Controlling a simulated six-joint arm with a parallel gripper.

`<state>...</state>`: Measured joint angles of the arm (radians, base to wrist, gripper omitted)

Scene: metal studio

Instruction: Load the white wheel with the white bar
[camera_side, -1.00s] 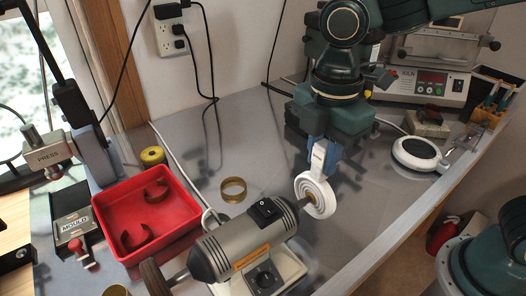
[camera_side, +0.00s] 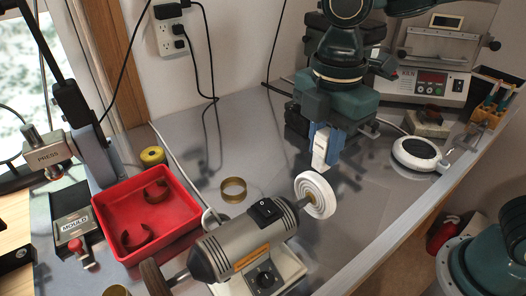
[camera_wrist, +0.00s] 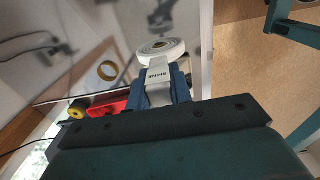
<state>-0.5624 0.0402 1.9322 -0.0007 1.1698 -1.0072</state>
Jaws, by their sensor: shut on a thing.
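The white wheel (camera_side: 316,196) is a ridged disc on the right-hand spindle of a grey bench polisher (camera_side: 245,238). It also shows near the top middle of the wrist view (camera_wrist: 160,48). My gripper (camera_side: 327,146) has blue fingers and is shut on the white bar (camera_side: 319,152), just above and behind the wheel in the side view. In the wrist view the white bar (camera_wrist: 158,88) sticks out between the fingers, lettered and pointing towards the wheel. Its far end looks close to the wheel rim; I cannot tell whether they touch.
A red tray (camera_side: 148,218) with brown curved pieces lies left of the polisher. A brass ring (camera_side: 233,189) lies behind it. A round white-rimmed device (camera_side: 415,154) and a control unit (camera_side: 432,84) stand to the right. The bench right of the wheel is clear.

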